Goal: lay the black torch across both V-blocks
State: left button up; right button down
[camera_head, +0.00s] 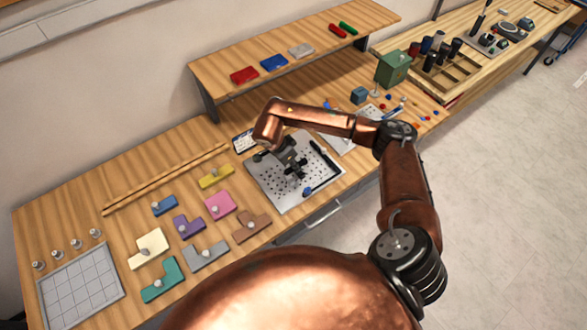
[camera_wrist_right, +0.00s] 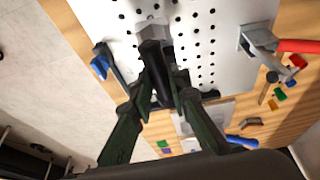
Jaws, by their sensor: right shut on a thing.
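My right gripper (camera_head: 296,182) is over the perforated plate (camera_head: 266,186). In the wrist view the right gripper (camera_wrist_right: 162,92) is shut on the black torch (camera_wrist_right: 154,60), a dark cylinder between its fingers. The torch's far end is in front of a grey block (camera_wrist_right: 156,28), which looks like one V-block. I cannot tell whether the torch touches it. The second V-block cannot be made out; the fingers and torch may hide it. My left gripper is not in view.
A blue-and-black tool (camera_wrist_right: 101,66) lies along the plate's edge. A grey clamp with a red handle (camera_wrist_right: 298,46) stands at another edge. A black bar (camera_head: 325,151) lies at the plate's right side. Coloured blocks (camera_head: 219,205) lie left of the plate.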

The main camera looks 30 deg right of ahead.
aim_at(293, 171)
notch_tip(293, 171, down, 3)
jog(key=shift+w+a+f, duration=0.1)
jog(key=shift+f, duration=0.05)
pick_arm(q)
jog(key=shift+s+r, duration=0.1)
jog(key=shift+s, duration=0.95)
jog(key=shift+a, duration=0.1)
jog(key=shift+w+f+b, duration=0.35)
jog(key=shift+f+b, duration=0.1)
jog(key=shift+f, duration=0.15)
pick_arm(e)
jog(key=shift+f, duration=0.65)
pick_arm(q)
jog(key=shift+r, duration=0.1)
pick_arm(e)
jog(key=c, duration=1.8)
grip_release()
jog(key=shift+r, duration=0.1)
jog(key=shift+r, duration=0.1)
